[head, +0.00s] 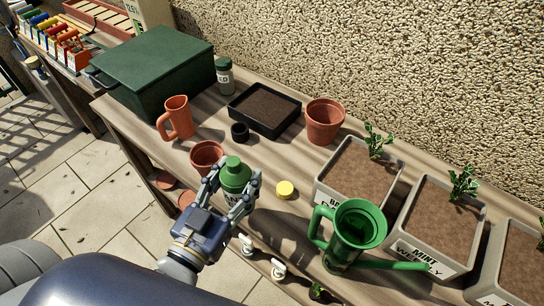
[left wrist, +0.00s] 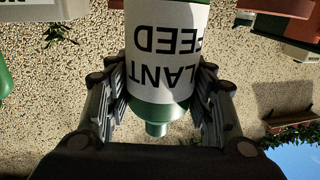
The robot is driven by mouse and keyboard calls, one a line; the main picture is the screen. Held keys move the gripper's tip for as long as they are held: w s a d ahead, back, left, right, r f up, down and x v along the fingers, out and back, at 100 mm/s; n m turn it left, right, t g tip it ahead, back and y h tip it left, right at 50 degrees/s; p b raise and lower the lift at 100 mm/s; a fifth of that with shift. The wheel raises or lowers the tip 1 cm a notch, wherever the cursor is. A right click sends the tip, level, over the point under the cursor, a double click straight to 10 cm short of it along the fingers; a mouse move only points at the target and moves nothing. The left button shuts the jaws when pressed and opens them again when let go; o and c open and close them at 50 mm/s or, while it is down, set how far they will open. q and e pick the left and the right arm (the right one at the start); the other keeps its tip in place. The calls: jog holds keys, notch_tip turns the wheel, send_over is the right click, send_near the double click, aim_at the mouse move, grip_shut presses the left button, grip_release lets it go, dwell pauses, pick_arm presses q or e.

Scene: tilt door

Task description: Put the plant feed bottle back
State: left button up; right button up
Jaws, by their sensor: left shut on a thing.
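The plant feed bottle (head: 236,176) is green with a white label. My left gripper (head: 235,190) is shut around it, with a finger on each side, over the front part of the bench in the head view. In the left wrist view the bottle (left wrist: 165,60) sits between the fingers, and its label reads PLANT FEED upside down. The bottle looks about upright. Its base is hidden in the head view, so I cannot tell whether it touches the bench. My right gripper is not in view.
A dark green box (head: 155,65) stands at the bench's far left. A terracotta pot (head: 206,156) is close left of the bottle, and a yellow lid (head: 286,190) lies to its right. A green watering can (head: 350,235) and grey planters (head: 435,222) crowd the right.

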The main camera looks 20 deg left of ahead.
pick_arm(q)
jog(key=w+b, duration=0.1)
jog(key=w, duration=0.1)
jog(key=w+b, duration=0.1)
jog(key=shift+w+d+f, duration=0.1)
jog(key=shift+w+f, duration=0.1)
jog(key=shift+w, duration=0.2)
jog(key=w+d+f+p, duration=0.1)
jog(key=w+f, duration=0.3)
jog(key=w, duration=0.6)
jog(key=shift+w+d+f, duration=0.15)
jog(key=shift+w+d, duration=0.1)
jog(key=shift+d, duration=0.15)
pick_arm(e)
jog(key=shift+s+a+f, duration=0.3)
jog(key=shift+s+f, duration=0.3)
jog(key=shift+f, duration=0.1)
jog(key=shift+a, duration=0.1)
pick_arm(q)
jog(key=shift+f, duration=0.15)
jog(key=o, duration=1.4)
